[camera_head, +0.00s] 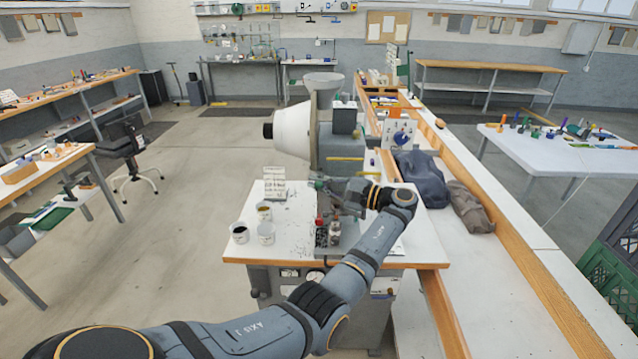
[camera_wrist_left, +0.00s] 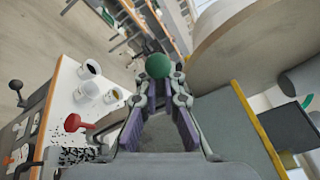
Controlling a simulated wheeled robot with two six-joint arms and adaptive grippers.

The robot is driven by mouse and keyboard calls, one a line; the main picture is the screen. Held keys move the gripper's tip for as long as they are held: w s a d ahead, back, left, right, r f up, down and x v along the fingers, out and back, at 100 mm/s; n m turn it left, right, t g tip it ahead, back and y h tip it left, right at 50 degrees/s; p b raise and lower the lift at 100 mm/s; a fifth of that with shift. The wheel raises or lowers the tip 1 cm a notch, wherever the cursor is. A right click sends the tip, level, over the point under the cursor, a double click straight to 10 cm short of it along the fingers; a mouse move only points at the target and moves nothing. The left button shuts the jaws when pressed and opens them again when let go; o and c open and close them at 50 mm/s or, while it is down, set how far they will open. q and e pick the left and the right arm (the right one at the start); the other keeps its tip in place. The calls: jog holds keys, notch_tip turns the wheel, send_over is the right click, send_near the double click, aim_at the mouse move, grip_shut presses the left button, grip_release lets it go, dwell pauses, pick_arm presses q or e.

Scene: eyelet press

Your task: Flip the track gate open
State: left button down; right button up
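The eyelet press (camera_head: 340,148) stands on a white worktable and has a grey body and a large pale drum. My left gripper (camera_head: 326,187) is in front of it, low over the table. In the left wrist view the two fingers of the gripper (camera_wrist_left: 162,88) are apart, with purple inner pads. A green ball knob (camera_wrist_left: 158,66) shows at the fingertips, roughly between them; whether they touch it is unclear. I cannot tell for sure which part is the track gate; the gripper and arm hide much of that area. My right gripper is in neither view.
Pale cups (camera_head: 240,232) stand on the worktable (camera_head: 290,250) left of the gripper. A red-handled part (camera_wrist_left: 72,122) and scattered small dark pieces lie nearby. Dark bags (camera_head: 420,178) lie on the long wooden-edged bench at right.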

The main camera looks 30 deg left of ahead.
pick_arm(q)
jog(key=shift+r+m+h+p, duration=0.35)
jog(key=shift+m+p, duration=0.35)
jog(key=shift+p, duration=0.35)
jog(key=shift+f, duration=0.2)
jog(key=c, duration=1.8)
grip_release()
jog(key=shift+o, duration=0.2)
jog(key=shift+w, duration=0.1)
